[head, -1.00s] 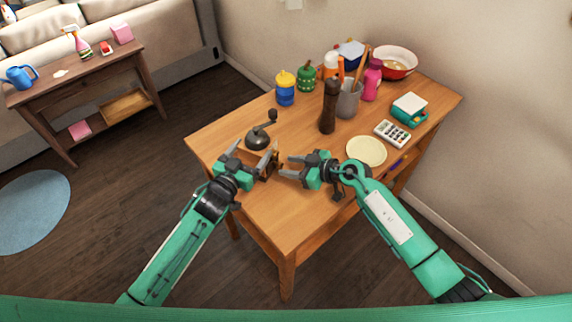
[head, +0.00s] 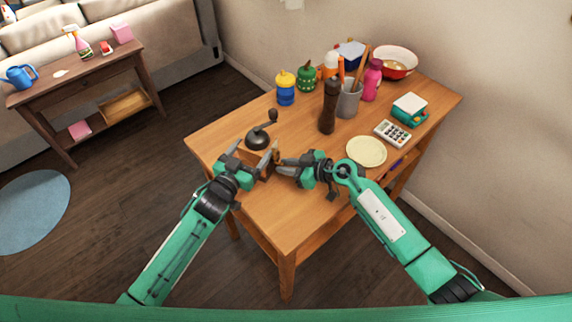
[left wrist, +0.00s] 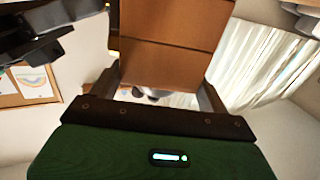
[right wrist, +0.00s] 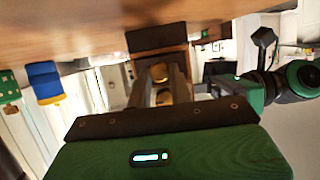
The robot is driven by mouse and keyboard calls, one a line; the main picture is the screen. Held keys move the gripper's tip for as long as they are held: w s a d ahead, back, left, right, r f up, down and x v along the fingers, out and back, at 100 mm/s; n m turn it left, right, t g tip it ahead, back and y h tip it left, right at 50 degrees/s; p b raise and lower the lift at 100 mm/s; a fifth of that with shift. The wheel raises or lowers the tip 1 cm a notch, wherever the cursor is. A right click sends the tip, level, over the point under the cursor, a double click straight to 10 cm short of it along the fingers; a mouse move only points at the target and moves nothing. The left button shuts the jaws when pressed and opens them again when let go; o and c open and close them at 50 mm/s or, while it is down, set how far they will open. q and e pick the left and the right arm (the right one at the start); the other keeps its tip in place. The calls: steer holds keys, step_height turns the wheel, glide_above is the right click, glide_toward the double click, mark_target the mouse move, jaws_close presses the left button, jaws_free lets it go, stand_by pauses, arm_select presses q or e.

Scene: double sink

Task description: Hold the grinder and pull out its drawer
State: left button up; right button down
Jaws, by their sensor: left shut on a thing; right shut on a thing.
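The grinder has a dark dome with a crank (head: 258,138) and a brown wooden body (head: 266,166), and stands at the table's near left corner. My left gripper (head: 252,157) is shut on the body; in the left wrist view the wooden body (left wrist: 165,45) sits between its fingers. My right gripper (head: 279,163) meets the body's right side. In the right wrist view its fingers are shut on a round brass-coloured knob (right wrist: 158,72) at the drawer front. The drawer front is mostly hidden by the fingers, and I cannot tell how far the drawer stands out.
On the wooden table (head: 245,211), a cream plate (head: 367,151) lies right of my right gripper. A dark pepper mill (head: 328,107), a grey utensil pot (head: 348,101) and a calculator (head: 392,134) stand farther back. Blue-yellow (head: 285,88) and green (head: 307,78) containers stand behind the grinder. The near table top is clear.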

steer(key=d, duration=0.1)
steer(key=s+d, duration=0.1)
steer(key=d, duration=0.1)
steer(key=s+d, duration=0.1)
steer(key=shift+d, duration=0.25)
steer(key=c, duration=1.3)
jaws_free()
steer(key=shift+s, duration=0.1)
steer(key=v, duration=1.2)
steer(key=shift+r, duration=0.1)
arm_select(q)
steer(key=o, duration=1)
steer(key=shift+o, duration=0.2)
steer(key=shift+s, duration=0.1)
